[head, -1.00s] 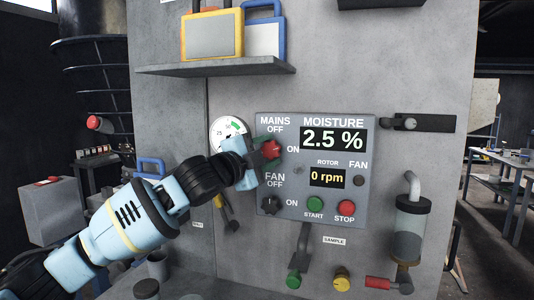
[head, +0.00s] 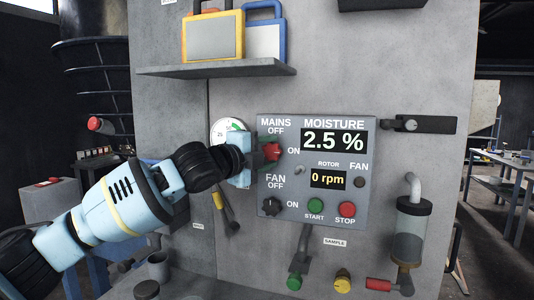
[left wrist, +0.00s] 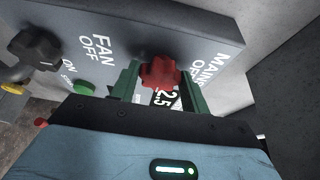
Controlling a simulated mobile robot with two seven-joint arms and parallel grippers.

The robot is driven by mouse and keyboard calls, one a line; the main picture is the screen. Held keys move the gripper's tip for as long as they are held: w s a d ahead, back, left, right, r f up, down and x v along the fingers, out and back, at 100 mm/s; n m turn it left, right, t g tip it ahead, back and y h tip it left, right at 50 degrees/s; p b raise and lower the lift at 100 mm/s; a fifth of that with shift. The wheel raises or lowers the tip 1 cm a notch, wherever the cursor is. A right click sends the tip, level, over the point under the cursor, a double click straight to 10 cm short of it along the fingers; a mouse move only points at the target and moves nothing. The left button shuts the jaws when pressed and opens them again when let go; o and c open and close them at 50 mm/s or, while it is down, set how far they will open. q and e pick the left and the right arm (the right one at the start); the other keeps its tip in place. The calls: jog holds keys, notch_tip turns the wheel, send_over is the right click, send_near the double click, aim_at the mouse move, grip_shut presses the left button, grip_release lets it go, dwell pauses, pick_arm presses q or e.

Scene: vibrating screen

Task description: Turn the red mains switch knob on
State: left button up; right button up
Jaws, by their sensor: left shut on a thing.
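The red mains switch knob (head: 272,151) sits at the upper left of the grey control panel (head: 311,216), between the MAINS OFF label and the ON label. My left gripper (head: 267,151) reaches it from the left, with its green fingers around the knob. In the left wrist view the red knob (left wrist: 160,71) is between the two green fingers (left wrist: 160,88), which are shut on it. The panel displays read 2.5 % and 0 rpm. My right gripper is in neither view.
The black fan knob (head: 271,206) is below the mains knob. The green start button (head: 315,204) and red stop button (head: 347,209) are to its right. A shelf (head: 215,70) with clipboard-like cases is above. A round gauge (head: 228,131) is partly behind my arm.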

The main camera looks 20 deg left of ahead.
pick_arm(q)
jog(key=o, duration=1)
jog(key=shift+v, duration=3.9)
